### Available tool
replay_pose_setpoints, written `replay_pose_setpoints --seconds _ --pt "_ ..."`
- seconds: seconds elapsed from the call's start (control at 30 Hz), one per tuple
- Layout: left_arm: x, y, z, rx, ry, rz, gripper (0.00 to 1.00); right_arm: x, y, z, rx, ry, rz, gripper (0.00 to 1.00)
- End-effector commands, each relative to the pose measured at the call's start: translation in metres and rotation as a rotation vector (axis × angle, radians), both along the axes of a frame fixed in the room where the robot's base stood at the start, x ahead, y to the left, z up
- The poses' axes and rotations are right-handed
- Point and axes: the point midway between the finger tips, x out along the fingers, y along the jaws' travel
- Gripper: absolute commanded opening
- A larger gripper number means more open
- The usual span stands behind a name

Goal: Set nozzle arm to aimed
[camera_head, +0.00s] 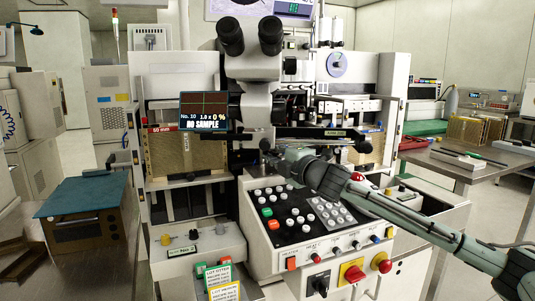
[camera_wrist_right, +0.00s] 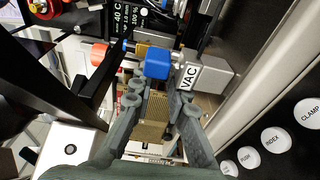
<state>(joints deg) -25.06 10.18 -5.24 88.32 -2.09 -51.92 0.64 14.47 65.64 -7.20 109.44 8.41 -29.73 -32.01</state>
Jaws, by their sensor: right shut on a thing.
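My right gripper (camera_head: 271,154) reaches in from the right to the front of the bonding machine, just below the microscope, and hides what it holds in the head view. In the right wrist view the gripper (camera_wrist_right: 157,77) has its fingertips on either side of a blue block (camera_wrist_right: 157,64) and is shut on it. The blue block sits beside a grey block marked VAC (camera_wrist_right: 203,72). I cannot make out the nozzle arm as a separate part, or its setting. My left gripper is not in view.
The button panel (camera_head: 300,217) lies just below my right gripper. The microscope (camera_head: 255,65) stands above it, with a small screen (camera_head: 204,111) to the left. In the wrist view, a red-orange knob (camera_wrist_right: 101,54) is left of the blue block, and a rail (camera_wrist_right: 258,78) runs at right.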

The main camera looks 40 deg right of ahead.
Motion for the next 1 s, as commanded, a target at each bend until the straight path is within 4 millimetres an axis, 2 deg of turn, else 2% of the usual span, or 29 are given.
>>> replay_pose_setpoints --seconds 0.23,0.27,0.4,0.77,1.0 --pt "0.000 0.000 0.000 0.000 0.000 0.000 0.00 0.000 0.000 0.000 0.002 0.001 -0.001 0.00" --pt "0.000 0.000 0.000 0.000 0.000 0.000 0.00 0.000 0.000 0.000 0.002 0.001 -0.001 0.19" --pt "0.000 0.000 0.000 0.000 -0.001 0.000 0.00 0.000 0.000 0.000 0.002 0.000 -0.001 0.36" --pt "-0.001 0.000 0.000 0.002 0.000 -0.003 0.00 -0.002 0.000 -0.001 0.001 0.002 -0.001 0.36" --pt "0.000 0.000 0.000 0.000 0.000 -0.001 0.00 -0.024 0.002 -0.003 -0.003 0.005 0.000 0.36"
